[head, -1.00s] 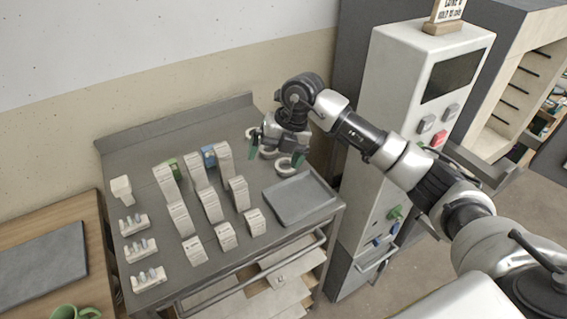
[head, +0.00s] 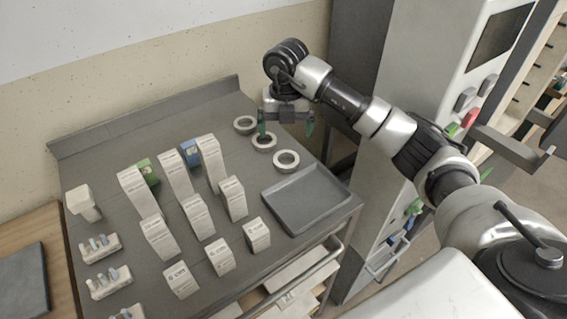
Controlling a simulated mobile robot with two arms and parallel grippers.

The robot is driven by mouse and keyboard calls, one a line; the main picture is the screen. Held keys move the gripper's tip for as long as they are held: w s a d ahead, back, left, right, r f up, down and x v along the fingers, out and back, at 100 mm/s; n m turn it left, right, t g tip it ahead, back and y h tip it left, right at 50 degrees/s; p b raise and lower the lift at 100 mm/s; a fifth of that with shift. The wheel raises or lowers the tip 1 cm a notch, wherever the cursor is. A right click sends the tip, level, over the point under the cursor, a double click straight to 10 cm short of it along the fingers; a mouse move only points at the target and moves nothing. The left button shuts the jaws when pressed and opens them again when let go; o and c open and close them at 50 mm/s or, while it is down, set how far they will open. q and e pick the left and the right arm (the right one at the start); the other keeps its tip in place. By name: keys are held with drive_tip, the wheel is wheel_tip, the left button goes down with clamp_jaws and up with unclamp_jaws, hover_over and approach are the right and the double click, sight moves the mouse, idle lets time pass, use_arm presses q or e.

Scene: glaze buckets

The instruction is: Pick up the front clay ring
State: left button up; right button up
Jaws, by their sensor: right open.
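Three pale clay rings lie in a slanting row on the grey table, in the head view. The front clay ring (head: 286,170) is nearest me, just behind the grey tray. The middle ring (head: 263,150) and the back ring (head: 244,132) lie farther back and to the left. My right gripper (head: 287,129) is open and empty, with its green-tipped fingers spread wide. In the picture it sits just above the front ring, apart from it; one finger overlaps the middle ring. My left gripper is out of view.
The empty grey tray (head: 305,212) lies at the table's right front. Several white boxes (head: 196,215) stand in rows to the left, with a green box (head: 147,171) and a blue box (head: 190,152) among them. A white machine (head: 415,75) stands right of the table.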

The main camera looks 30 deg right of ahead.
sight(286, 158)
drive_tip(key=f+b, duration=0.2)
drive_tip(key=f, duration=0.1)
drive_tip(key=f+b, duration=0.1)
drive_tip(key=shift+s+f, duration=0.2)
drive_tip(key=shift+s, duration=0.1)
drive_tip(key=shift+w+f, duration=0.15)
drive_tip(key=shift+f, duration=0.3)
wheel_tip(286, 158, down, 5)
drive_tip(key=b, duration=0.4)
drive_tip(key=shift+r, duration=0.1)
drive_tip(key=shift+d+r, duration=0.1)
drive_tip(key=c, duration=1)
